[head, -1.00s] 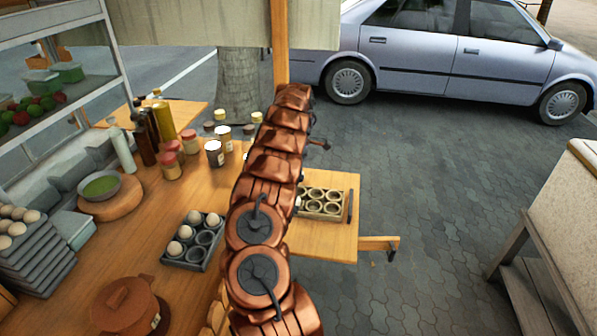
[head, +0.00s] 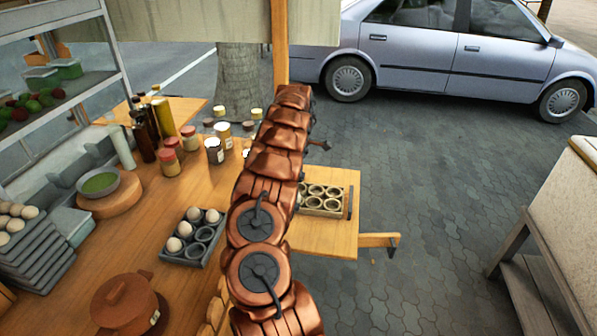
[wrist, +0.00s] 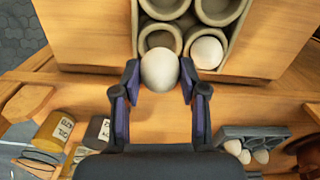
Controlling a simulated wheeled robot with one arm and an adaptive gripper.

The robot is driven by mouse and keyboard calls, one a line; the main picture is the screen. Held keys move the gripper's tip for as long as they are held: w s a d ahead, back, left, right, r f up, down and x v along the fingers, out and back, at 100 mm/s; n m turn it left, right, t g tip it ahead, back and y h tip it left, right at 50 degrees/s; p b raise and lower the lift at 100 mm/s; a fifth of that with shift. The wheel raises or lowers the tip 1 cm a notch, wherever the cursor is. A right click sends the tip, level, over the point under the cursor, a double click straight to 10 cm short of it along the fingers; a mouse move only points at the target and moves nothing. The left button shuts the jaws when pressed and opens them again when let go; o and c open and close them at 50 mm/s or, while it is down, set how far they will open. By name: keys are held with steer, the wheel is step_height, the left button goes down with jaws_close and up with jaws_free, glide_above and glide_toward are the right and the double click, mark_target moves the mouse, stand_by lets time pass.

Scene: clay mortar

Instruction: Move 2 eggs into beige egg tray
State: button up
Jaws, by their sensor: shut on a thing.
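My gripper (wrist: 159,72) is shut on a white egg (wrist: 159,67) in the wrist view, with one finger on each side of it. The held egg overlaps the near edge of the beige egg tray (wrist: 137,22) in that view; its height above the tray is unclear. Another white egg (wrist: 207,53) sits in the tray's near right cup. The other cups that show look empty. In the head view the beige tray (head: 345,203) lies on a wooden side board, partly hidden by my arm, which also hides my gripper.
A dark grey tray (head: 203,262) with several eggs stands on the wooden counter (head: 130,225). Jars (head: 214,151) and bottles stand behind it. A clay pot (head: 123,303) is in front. Stacked grey trays with eggs (head: 30,212) stand at the left.

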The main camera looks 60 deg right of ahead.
steer(key=shift+f+b, duration=1.05)
steer(key=shift+f, duration=1.45)
stand_by(1.8)
steer(key=o, duration=0.8)
steer(key=shift+r, duration=0.1)
step_height(320, 180, up, 10)
steer(key=shift+d+r, duration=0.1)
steer(key=shift+r, duration=0.8)
